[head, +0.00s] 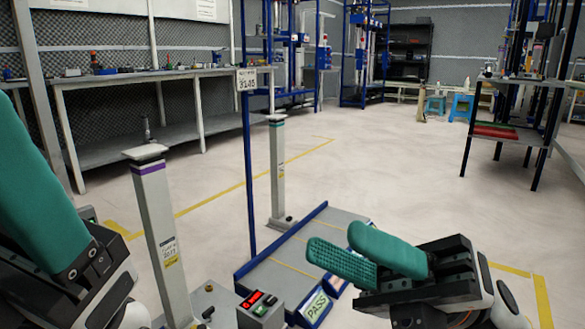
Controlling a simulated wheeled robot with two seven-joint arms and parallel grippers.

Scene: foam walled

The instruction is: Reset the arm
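My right gripper (333,241) comes in at the lower right. Its two green fingers point left and stand apart, with the ribbed inner pad of one showing. Nothing is seen between them. My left gripper (20,140) is at the left edge, with a large green finger pointing up and left. Its tip is near or past the frame edge, and its other finger cannot be made out, so its opening is unclear.
A platform with blue rails (275,285), a grey post with a purple band (160,230), a second post (277,170) and a box with a red display (262,308) stand close ahead. A workbench (150,75) lines the left wall. The floor (400,160) beyond is open.

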